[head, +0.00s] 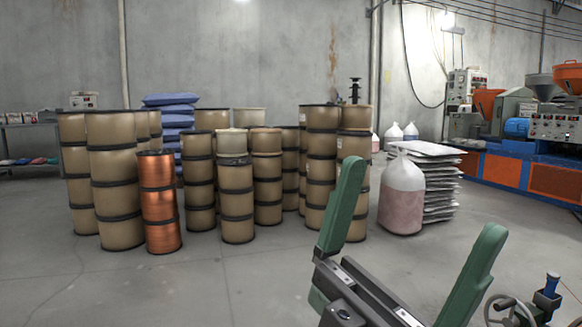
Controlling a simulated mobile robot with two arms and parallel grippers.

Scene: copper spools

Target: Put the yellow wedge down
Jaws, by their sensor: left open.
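My left gripper (422,198) is large in the lower right of the head view. Its two green fingers stand wide apart and point up, with nothing held between them. No yellow wedge shows in this view. My right gripper is not in view.
Stacks of tan spools with dark rims (112,170) stand across the middle floor, with a copper spool stack (159,203) at their front. Orange-and-blue machinery (530,175) lines the right. The left foreground floor is clear.

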